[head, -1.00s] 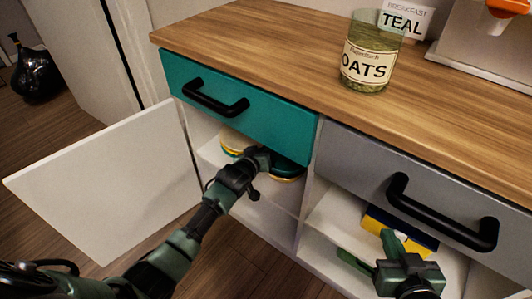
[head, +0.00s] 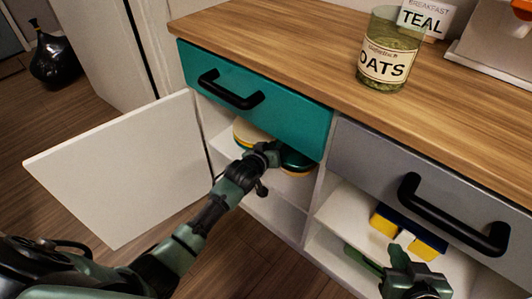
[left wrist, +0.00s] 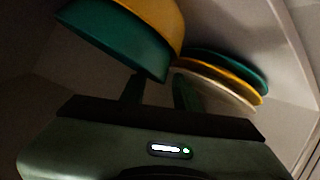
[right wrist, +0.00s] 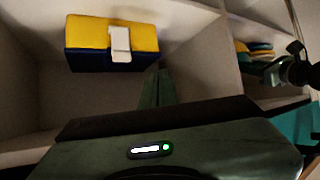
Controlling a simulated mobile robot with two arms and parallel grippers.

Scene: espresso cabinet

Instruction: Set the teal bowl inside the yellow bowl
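The teal bowl (head: 297,160) is on the upper shelf behind the open door. It sits in or directly on the yellow bowl (head: 296,175); the exact seating is hidden. In the left wrist view, which looks upside down, the teal bowl (left wrist: 115,42) overlaps the yellow bowl (left wrist: 158,18). My left gripper (head: 272,150) reaches into the cabinet. Its fingers (left wrist: 160,92) are apart, with the teal rim close by, between them in the picture. My right gripper (head: 403,245) is before the right compartment, its fingers (right wrist: 157,88) together and empty.
A stack of teal, yellow and white dishes (left wrist: 225,78) stands beside the bowls. The open white door (head: 125,170) is left of my arm; the teal drawer (head: 255,100) is above. A yellow-and-blue box (right wrist: 112,42) lies in the right compartment.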

